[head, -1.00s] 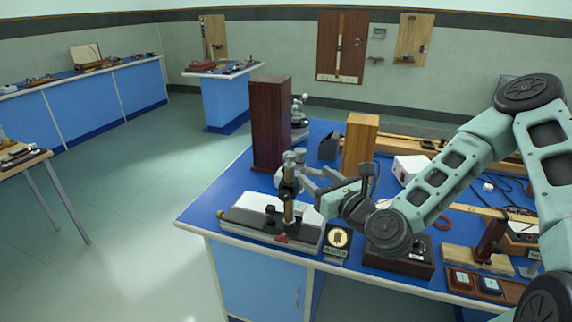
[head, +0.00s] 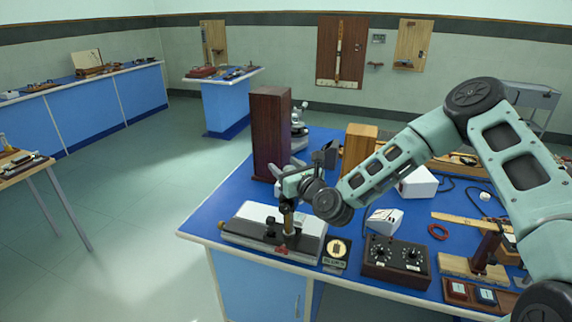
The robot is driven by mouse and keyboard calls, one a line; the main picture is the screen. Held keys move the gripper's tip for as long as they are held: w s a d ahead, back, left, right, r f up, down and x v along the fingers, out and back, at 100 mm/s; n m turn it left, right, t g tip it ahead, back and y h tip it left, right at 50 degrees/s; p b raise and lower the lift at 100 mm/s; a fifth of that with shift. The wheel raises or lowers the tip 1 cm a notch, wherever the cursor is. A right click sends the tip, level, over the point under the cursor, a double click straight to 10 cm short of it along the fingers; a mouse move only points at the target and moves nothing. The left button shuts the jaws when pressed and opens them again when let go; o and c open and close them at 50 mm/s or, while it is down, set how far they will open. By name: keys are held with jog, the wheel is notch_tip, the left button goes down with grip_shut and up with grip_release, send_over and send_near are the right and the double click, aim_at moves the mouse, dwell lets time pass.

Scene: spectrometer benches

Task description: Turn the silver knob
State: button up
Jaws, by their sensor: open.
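Small black knobs show on the dark control box (head: 397,262) to the right.
A tall dark wooden block (head: 271,130) stands close behind my gripper, with a lighter wooden block (head: 358,150) to its right. A round brass piece on a black stand (head: 337,250) is beside the base. A white box (head: 385,221) stands further right.

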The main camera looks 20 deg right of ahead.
jog(key=c, duration=1)
